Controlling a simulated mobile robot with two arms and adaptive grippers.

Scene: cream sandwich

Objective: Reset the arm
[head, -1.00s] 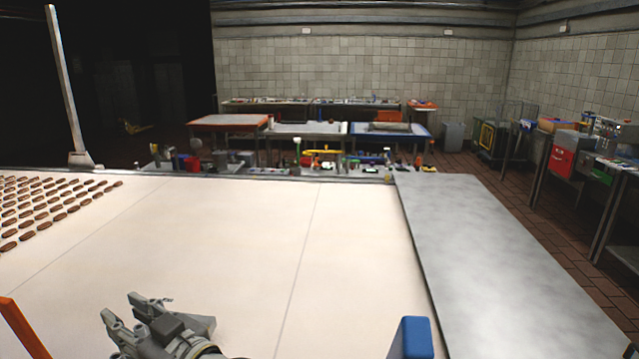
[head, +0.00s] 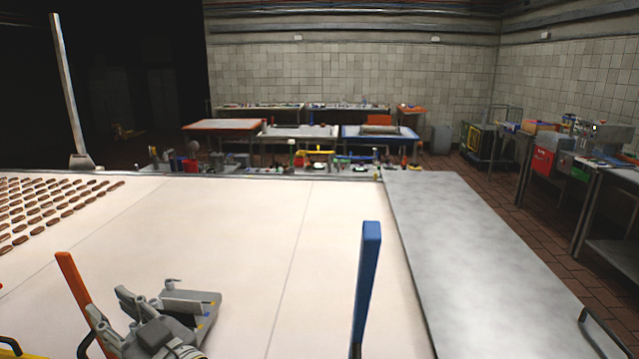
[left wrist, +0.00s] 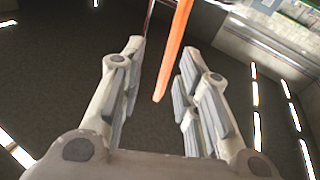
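My left gripper (head: 145,294) shows at the lower left of the head view, above the pale work surface (head: 250,260), and appears empty. In the left wrist view its two fingers (left wrist: 161,58) are spread apart with a clear gap. An orange bar (left wrist: 174,50) shows beyond that gap, with nothing visibly gripped. My right gripper is not in view.
Rows of brown cookie pieces (head: 50,205) lie at the far left. An orange post (head: 78,290) and a blue post (head: 368,275) stand up near the front. A grey metal surface (head: 470,260) runs along the right. The middle of the pale surface is clear.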

